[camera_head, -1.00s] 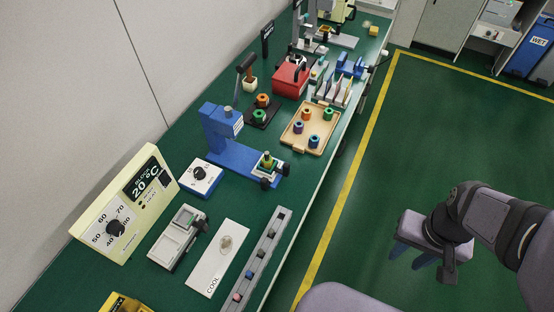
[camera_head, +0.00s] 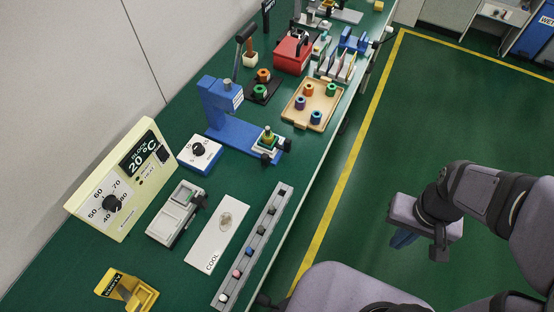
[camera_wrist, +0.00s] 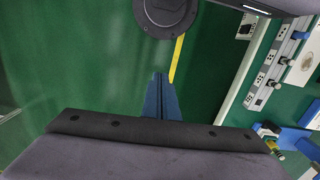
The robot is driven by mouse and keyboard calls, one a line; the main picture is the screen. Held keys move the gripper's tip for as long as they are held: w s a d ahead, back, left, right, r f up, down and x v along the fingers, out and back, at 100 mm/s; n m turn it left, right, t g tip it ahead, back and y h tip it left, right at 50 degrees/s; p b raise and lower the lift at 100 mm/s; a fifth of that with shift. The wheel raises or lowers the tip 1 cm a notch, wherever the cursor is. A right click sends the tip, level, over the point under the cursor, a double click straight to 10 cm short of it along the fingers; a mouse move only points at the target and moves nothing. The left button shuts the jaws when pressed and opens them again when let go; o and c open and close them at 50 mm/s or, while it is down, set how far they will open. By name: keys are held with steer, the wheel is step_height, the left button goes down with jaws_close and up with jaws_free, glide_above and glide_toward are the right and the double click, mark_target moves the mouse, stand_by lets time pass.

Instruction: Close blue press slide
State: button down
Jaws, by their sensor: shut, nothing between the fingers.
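The blue press (camera_head: 218,108) stands on the green bench in the head view, with an upright column and a long blue base. Its slide (camera_head: 268,141), a small carriage with a green and brass-coloured piece on top and black knobs, sits at the base's right end, out from under the press head. In the wrist view part of the press (camera_wrist: 298,140) shows at the right edge. My gripper (camera_head: 402,238) hangs over the floor, right of the bench and well apart from the press. Its blue fingers (camera_wrist: 160,98) are together and empty.
On the bench are a dial box (camera_head: 200,154), a temperature unit (camera_head: 122,180), a white COOL plate (camera_head: 218,232), a slotted rail (camera_head: 252,246), a wooden tray (camera_head: 290,112) with several coloured rings and a red box (camera_head: 293,52). The floor right of the bench is clear.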

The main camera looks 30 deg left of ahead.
steer(key=w+a+f+m+g+y+b, duration=0.1)
steer(key=w+a+f+g+y+b, duration=0.15)
steer(key=a+f+b, duration=0.65)
steer(key=w+a+r+t+y+p, duration=0.1)
steer(key=w+a+r+y, duration=0.2)
steer(key=a, duration=0.4)
steer(key=w+a+r+t+y+p, duration=0.1)
steer(key=w+a+r+t+y, duration=0.1)
steer(key=w+a, duration=0.4)
steer(key=shift+w+a+r+y, duration=0.25)
steer(key=shift+a+r+y, duration=0.7)
steer(key=shift+a, duration=0.3)
steer(key=shift+f, duration=0.1)
steer(key=shift+a+f, duration=0.1)
